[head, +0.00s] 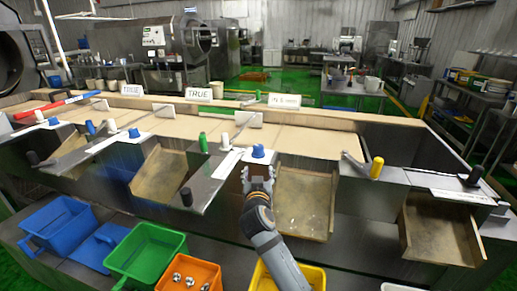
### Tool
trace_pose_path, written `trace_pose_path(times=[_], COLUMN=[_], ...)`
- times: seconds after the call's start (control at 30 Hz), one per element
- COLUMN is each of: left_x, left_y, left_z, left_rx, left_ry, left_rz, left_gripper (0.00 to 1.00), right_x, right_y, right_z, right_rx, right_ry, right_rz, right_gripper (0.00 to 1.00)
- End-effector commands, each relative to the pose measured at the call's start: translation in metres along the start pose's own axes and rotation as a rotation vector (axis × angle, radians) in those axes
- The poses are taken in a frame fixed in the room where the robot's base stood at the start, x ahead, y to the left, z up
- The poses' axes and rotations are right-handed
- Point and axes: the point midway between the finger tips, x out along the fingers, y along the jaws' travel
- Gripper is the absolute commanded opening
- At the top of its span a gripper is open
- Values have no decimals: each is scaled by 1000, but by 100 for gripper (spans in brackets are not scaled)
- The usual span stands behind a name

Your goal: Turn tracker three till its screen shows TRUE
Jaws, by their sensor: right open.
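Three small white screens stand along the back ledge. The left screen (131,90) and the middle screen (199,93) read TRUE. The third screen (284,100) carries darker text too small to read for certain. My right gripper (258,175) is open, over the front of the bench, just on the near side of a blue knob (258,151) on a white plate. It seems apart from the knob, though the gap is hard to judge. Which control is tracker three is not labelled legibly. My left gripper is not in view.
A green handle (203,142) is left of the gripper and a yellow handle (376,167) is right. Tan chutes (304,200) slope toward the front. Blue (60,222), green (146,252) and orange (188,277) bins stand below. A red bar (50,105) lies at far left.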

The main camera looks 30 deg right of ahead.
Motion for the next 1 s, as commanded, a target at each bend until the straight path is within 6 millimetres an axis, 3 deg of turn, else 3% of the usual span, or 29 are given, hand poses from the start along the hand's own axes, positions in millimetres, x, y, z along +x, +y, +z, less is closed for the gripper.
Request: trace_pose_path(times=[0.03, 0.13, 0.33, 0.5, 0.73, 1.0], left_x=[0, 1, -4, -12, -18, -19], left_y=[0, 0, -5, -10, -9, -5], left_z=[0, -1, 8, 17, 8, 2], left_rx=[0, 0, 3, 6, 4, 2], left_ry=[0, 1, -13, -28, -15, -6], left_rz=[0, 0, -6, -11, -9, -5], left_gripper=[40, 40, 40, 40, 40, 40], right_x=[4, 6, 18, 54, 96, 110], right_y=[-1, -2, -2, -1, -1, -1], right_z=[-13, -25, -27, -31, -32, -31], right_rx=[15, 28, 26, 24, 26, 27], right_ry=[37, 71, 72, 71, 69, 68], right_rz=[4, 7, 7, 8, 8, 6], right_gripper=[63, 63, 63, 63, 63, 63])
